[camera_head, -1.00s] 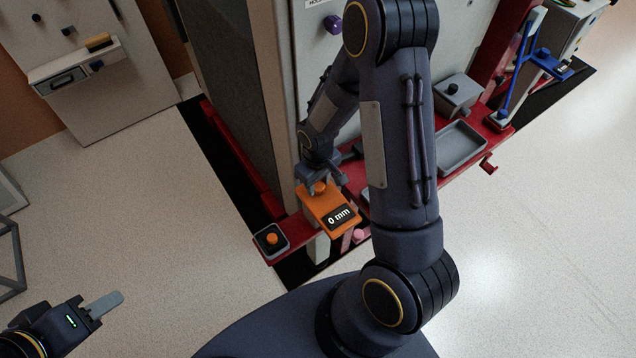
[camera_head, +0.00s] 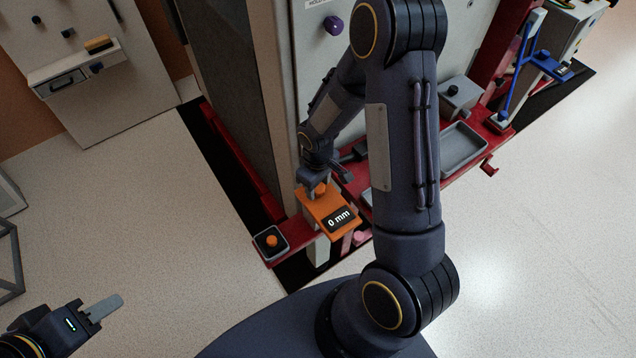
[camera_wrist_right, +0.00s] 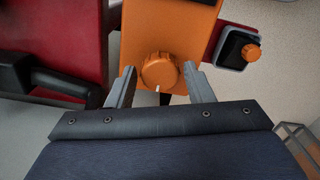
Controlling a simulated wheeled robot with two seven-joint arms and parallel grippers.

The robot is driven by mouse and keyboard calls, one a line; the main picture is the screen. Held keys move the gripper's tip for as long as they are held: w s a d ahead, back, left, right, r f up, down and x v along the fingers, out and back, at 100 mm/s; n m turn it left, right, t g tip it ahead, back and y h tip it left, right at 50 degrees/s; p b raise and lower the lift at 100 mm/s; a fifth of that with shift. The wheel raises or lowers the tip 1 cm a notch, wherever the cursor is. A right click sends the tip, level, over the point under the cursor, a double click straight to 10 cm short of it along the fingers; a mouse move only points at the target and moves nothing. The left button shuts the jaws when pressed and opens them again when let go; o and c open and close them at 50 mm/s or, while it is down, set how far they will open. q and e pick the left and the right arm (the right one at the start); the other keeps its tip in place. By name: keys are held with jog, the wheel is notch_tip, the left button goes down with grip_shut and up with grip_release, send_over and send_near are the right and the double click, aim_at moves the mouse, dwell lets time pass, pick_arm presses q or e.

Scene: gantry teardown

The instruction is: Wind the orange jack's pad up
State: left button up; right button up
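The orange jack (camera_head: 325,212) stands at the near left corner of the red base frame, and its display reads 0 mm. Its round orange knob (camera_wrist_right: 159,72) shows between the fingertips in the right wrist view. My right gripper (camera_wrist_right: 160,90) is open, with one finger on each side of the knob and a gap to each. In the head view the right gripper (camera_head: 320,186) is over the knob (camera_head: 320,190) and partly hides it. The jack's pad cannot be made out. My left gripper (camera_head: 100,308) is at the lower left, away from the jack; its finger opening is unclear.
A small grey box with an orange button (camera_head: 271,241) sits left of the jack on the red frame (camera_head: 263,254). A tall grey cabinet (camera_head: 240,100) rises behind.

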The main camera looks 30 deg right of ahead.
aim_at(318, 187)
jog(key=shift+o, duration=1)
jog(key=shift+r+p, duration=0.5)
jog(key=shift+r, duration=3.4)
